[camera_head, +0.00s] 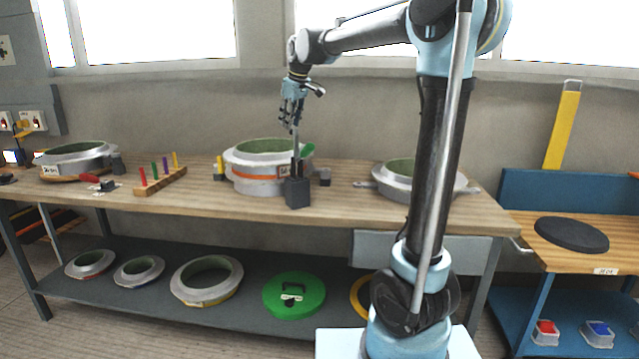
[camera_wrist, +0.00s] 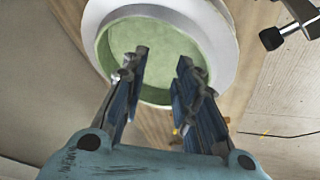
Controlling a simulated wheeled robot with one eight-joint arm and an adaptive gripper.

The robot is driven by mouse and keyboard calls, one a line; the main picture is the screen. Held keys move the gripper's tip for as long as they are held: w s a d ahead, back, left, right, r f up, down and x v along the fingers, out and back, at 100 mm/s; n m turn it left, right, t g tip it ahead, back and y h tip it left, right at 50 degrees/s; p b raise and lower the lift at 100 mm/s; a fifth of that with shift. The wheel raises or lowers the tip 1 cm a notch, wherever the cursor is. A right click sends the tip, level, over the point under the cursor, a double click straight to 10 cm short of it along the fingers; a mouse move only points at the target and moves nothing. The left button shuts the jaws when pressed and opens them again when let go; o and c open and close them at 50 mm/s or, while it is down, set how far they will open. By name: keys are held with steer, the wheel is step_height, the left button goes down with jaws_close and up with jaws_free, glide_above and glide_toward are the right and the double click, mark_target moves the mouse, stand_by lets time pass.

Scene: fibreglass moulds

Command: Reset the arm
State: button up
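My gripper (camera_head: 291,118) hangs pointing down over the workbench, in front of the middle mould. In the wrist view its two fingers (camera_wrist: 162,62) are apart, with nothing between them. Behind the fingertips lies a round white mould with a green inside (camera_wrist: 118,38). In the head view the middle mould (camera_head: 250,172) is white with an orange band and stands on the bench. A dark block holder (camera_head: 297,194) with upright tools stands in front of it, below my gripper. The tool tops partly overlap the gripper's lower end in the head view, so the gap there is unclear.
The wooden workbench (camera_head: 215,196) also carries a left mould (camera_head: 75,163), a rack of coloured pegs (camera_head: 160,184) and a right mould (camera_head: 398,185), partly behind my arm. Rings and a green disc (camera_head: 294,312) lie on the lower shelf. A blue-framed table (camera_head: 560,262) stands at right.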

steer(key=s+d+f+m, duration=0.3)
steer(key=s+d+f, duration=0.2)
steer(key=s+d, duration=0.55)
steer(key=s+d+f+m+h, duration=0.1)
steer(key=s+d+f+m, duration=0.1)
steer(key=s+d+f, duration=0.4)
steer(key=s+d+f+m+g, duration=0.1)
steer(key=s+d+f+m, duration=0.2)
steer(key=s+d+f, duration=0.3)
steer(key=s+d+f+m+g+h, duration=0.1)
steer(key=s+d+f+m, duration=0.2)
steer(key=s+f, duration=1.1)
steer(key=s+d, duration=0.1)
steer(key=d, duration=0.2)
steer(key=shift+s+d+f+h, duration=0.15)
steer(key=shift+s+d+h, duration=0.15)
steer(key=shift+s+d, duration=0.1)
